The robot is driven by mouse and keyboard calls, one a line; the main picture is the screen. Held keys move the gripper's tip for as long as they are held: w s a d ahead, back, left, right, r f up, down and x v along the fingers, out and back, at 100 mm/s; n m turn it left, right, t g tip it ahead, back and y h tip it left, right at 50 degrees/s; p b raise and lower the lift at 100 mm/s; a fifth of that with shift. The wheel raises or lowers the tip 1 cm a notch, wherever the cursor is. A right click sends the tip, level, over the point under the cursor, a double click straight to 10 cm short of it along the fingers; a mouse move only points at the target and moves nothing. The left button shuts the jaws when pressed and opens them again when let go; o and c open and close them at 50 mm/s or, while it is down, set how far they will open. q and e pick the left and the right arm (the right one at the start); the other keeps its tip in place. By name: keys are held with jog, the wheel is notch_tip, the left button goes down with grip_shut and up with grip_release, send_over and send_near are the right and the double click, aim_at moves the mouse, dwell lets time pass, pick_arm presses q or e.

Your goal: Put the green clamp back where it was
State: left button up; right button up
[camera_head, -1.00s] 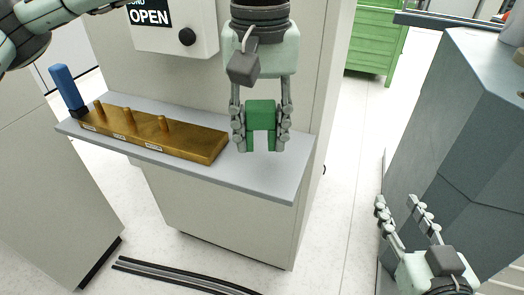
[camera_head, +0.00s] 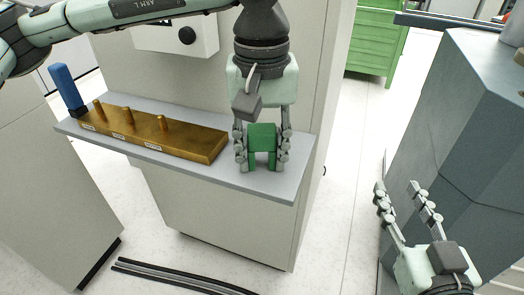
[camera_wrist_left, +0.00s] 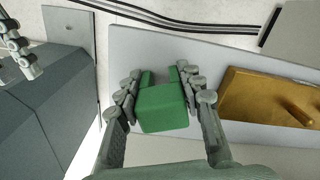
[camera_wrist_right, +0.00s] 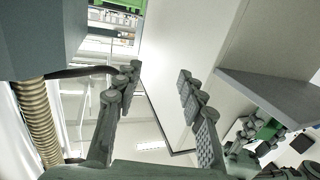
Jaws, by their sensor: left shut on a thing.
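The green clamp (camera_head: 262,139) is a U-shaped block with its legs pointing down. My left gripper (camera_head: 262,158) is shut on it, with fingers on both sides, at the right end of the grey shelf. In the left wrist view the clamp (camera_wrist_left: 162,108) sits between the left fingers (camera_wrist_left: 165,95), over the shelf (camera_wrist_left: 260,52). I cannot tell whether its legs touch the shelf. My right gripper (camera_head: 408,190) is open and empty, at the lower right, away from the shelf. It also shows in the right wrist view (camera_wrist_right: 158,75).
A brass block (camera_head: 190,143) with several pegs lies left of the clamp on the shelf. A blue-handled item (camera_head: 67,88) stands at the shelf's left end. A grey machine body (camera_head: 460,130) stands right. Black cables (camera_head: 180,276) lie on the floor.

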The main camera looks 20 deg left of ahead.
aim_at(262, 133)
pick_arm(q)
jog(key=o, duration=1.3)
pick_arm(e)
jog(key=shift+s+a+r+t, duration=0.1)
jog(key=shift+a+r+t, duration=0.2)
jog(key=shift+a+r, duration=0.05)
jog(key=shift+f, duration=0.1)
pick_arm(q)
jog(key=shift+r, duration=0.6)
notch_tip(262, 133, up, 10)
jog(key=shift+p, duration=0.7)
jog(key=shift+r, duration=0.5)
pick_arm(e)
jog(key=s+d+f+g+h, duration=0.1)
jog(key=d+f+g+h, duration=0.1)
jog(key=f, duration=0.5)
jog(key=d+g, duration=0.1)
jog(key=d, duration=0.1)
jog(key=shift+d+f+g, duration=0.2)
jog(key=shift+d+g, duration=0.1)
jog(key=shift+g, duration=0.1)
